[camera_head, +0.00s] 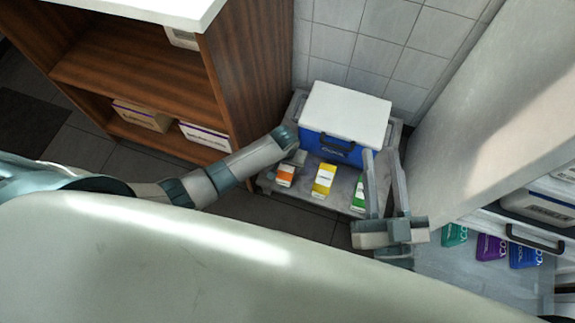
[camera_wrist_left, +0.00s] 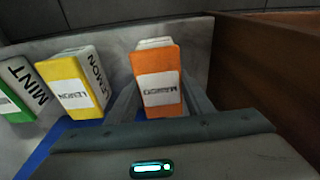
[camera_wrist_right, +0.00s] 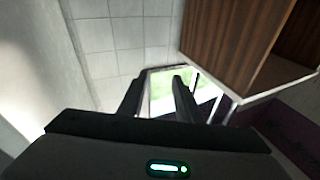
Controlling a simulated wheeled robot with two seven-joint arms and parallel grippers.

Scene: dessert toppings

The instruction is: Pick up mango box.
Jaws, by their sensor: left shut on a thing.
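The mango box is orange and white and stands on a grey surface, left of the other boxes in the head view (camera_head: 286,174). In the left wrist view the mango box (camera_wrist_left: 157,85) stands between my left fingers, its label facing the camera. My left gripper (camera_head: 293,159) is shut on it. The box still appears to be at the surface; I cannot tell whether its base is clear of it. My right gripper (camera_head: 384,155) is open and empty, raised near the right side of the surface.
A yellow lemon box (camera_head: 323,180) and a green mint box (camera_head: 358,193) stand to the right on the grey surface. A blue cooler with a white lid (camera_head: 346,113) is behind them. A wooden shelf (camera_head: 255,70) stands at the left and a pale panel (camera_head: 490,120) at the right.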

